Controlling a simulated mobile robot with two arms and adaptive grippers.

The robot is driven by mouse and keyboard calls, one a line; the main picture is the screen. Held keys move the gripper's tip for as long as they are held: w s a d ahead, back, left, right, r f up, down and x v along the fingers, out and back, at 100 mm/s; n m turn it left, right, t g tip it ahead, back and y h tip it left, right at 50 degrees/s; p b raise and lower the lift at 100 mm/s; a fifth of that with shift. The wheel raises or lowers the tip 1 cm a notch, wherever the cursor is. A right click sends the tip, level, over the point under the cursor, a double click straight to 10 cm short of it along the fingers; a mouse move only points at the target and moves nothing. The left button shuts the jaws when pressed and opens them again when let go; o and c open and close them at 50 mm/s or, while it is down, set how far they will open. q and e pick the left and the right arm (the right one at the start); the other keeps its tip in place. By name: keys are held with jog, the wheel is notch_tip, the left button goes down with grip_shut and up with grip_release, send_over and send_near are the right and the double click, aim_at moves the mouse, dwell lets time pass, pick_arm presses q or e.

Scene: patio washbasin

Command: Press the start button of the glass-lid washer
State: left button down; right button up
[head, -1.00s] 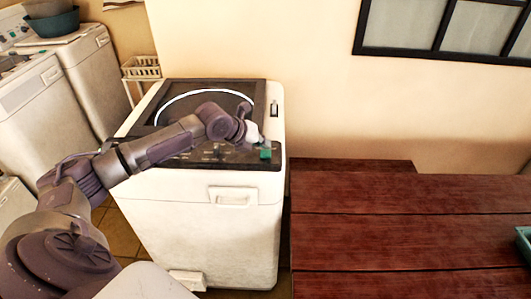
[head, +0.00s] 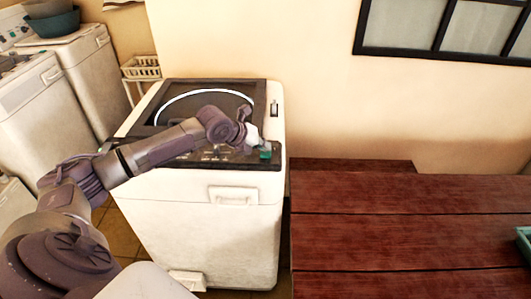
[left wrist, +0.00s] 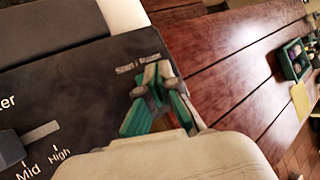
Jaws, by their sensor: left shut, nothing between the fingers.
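The glass-lid washer (head: 222,235) is a white top-loader with a dark top, a round glass lid (head: 205,105) and a dark control panel along its front edge. My left gripper (head: 264,152) is over the right end of that panel, its teal-sided fingers shut and empty. In the left wrist view the fingertips (left wrist: 152,72) are right by the printed "Start" label (left wrist: 138,66). The start button itself is hidden behind the fingers, and I cannot tell whether they touch it. My right gripper is not in view.
A dark red wooden table (head: 400,225) stands to the right of the washer, with a teal tray (head: 524,240) at its edge. Other white machines (head: 45,95) and a rack (head: 141,68) stand at the left. A wall is behind.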

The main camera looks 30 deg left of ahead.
aim_at(264, 153)
pick_arm(q)
jog(key=shift+f, duration=0.55)
dwell(0.9)
jog(key=shift+r+p, duration=0.7)
jog(key=shift+r, duration=0.3)
notch_tip(264, 153, up, 5)
jog(key=p, duration=0.4)
jog(key=shift+r+p, duration=0.1)
jog(key=shift+p, duration=0.2)
